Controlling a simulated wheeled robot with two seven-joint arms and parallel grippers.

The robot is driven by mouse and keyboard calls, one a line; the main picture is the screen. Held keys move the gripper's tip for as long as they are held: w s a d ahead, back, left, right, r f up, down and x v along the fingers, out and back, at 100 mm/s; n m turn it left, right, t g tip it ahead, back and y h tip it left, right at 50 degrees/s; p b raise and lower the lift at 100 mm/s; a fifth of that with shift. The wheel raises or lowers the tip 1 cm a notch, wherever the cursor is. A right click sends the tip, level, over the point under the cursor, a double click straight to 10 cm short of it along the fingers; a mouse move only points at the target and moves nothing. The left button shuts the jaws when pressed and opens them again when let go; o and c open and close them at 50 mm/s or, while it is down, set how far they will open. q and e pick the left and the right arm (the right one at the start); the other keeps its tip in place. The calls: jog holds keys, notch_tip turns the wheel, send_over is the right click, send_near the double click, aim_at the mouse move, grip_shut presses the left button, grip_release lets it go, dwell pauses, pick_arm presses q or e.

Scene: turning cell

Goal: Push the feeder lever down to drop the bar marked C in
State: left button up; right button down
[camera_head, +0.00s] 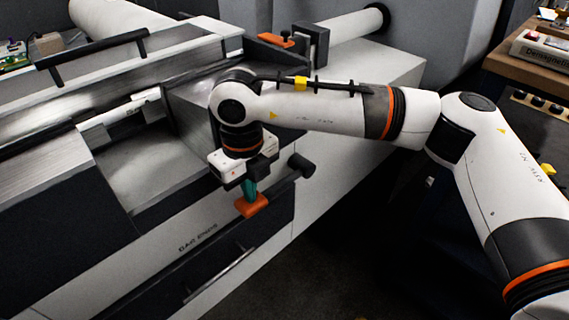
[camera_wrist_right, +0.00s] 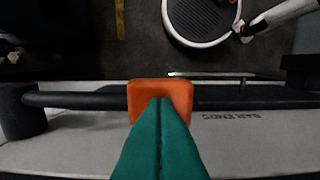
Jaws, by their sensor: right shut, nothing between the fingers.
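The feeder lever appears as an orange pad (camera_head: 250,206) at the front of the machine, and the pad also shows in the right wrist view (camera_wrist_right: 160,88) on a dark horizontal rod (camera_wrist_right: 80,100). My right gripper (camera_head: 249,190) is shut and empty, with its teal fingers pointing down at the pad. In the wrist view its fingertips (camera_wrist_right: 160,103) overlap the pad; I cannot tell whether they touch it. A pale bar (camera_head: 112,121) lies in the machine's opening at the left; no letter C is readable. My left gripper is out of view.
A dark knob (camera_head: 301,165) sticks out right of the pad. The front panel reads "BAR ENDS" (camera_head: 198,238) above a long handle (camera_head: 220,274). Another orange piece (camera_head: 276,40) sits at the back near a white tube (camera_head: 350,26). Dark floor is open at the lower right.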

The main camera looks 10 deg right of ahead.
notch_tip(320, 180, up, 10)
jog(key=p, duration=0.4)
jog(key=shift+r, duration=0.15)
jog(key=shift+s, duration=0.1)
dwell(0.4)
